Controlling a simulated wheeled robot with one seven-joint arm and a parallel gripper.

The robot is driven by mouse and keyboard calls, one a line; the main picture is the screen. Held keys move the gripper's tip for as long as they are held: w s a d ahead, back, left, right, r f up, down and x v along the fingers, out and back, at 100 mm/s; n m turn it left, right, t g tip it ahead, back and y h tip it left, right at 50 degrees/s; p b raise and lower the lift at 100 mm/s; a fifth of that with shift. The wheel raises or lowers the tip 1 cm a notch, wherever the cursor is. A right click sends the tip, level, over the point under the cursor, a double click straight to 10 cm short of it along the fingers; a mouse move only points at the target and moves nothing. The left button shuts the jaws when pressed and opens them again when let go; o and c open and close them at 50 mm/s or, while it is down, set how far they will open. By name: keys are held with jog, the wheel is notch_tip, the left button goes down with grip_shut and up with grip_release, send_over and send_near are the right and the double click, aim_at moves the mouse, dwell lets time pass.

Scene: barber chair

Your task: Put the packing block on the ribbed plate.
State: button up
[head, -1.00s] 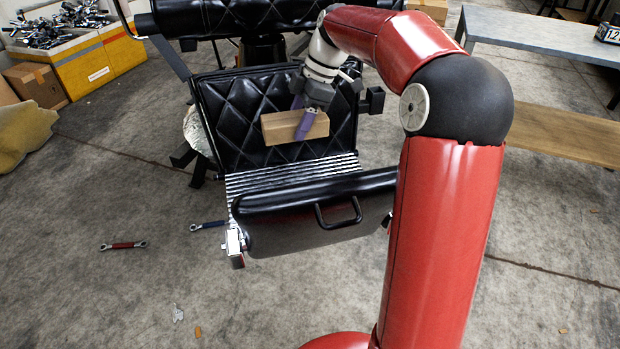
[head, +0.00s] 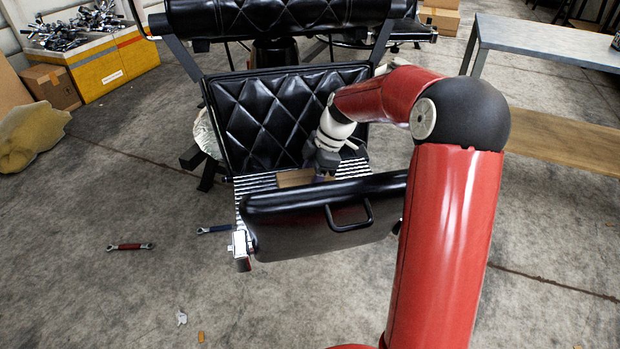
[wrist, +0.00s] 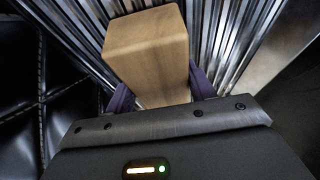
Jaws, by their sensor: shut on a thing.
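The packing block (head: 294,178) is a plain wooden block, held low at the ribbed plate (head: 254,183), a strip of shiny metal ridges between the black quilted pad and the black front panel. In the wrist view the block (wrist: 150,55) sits between the purple fingers of my gripper (wrist: 160,92), with the ridges of the plate (wrist: 232,35) behind it. My gripper (head: 320,174) is shut on the block. The front panel hides the lower part of the block in the head view, so I cannot tell whether it touches the plate.
The black quilted pad (head: 270,115) rises behind the plate. The black panel with a handle (head: 345,215) stands in front of it. A grey table (head: 550,38) stands at right.

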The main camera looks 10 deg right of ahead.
jog(key=o, duration=1.1)
jog(key=p+v, duration=0.1)
jog(key=v, duration=1.1)
jog(key=shift+a, duration=0.1)
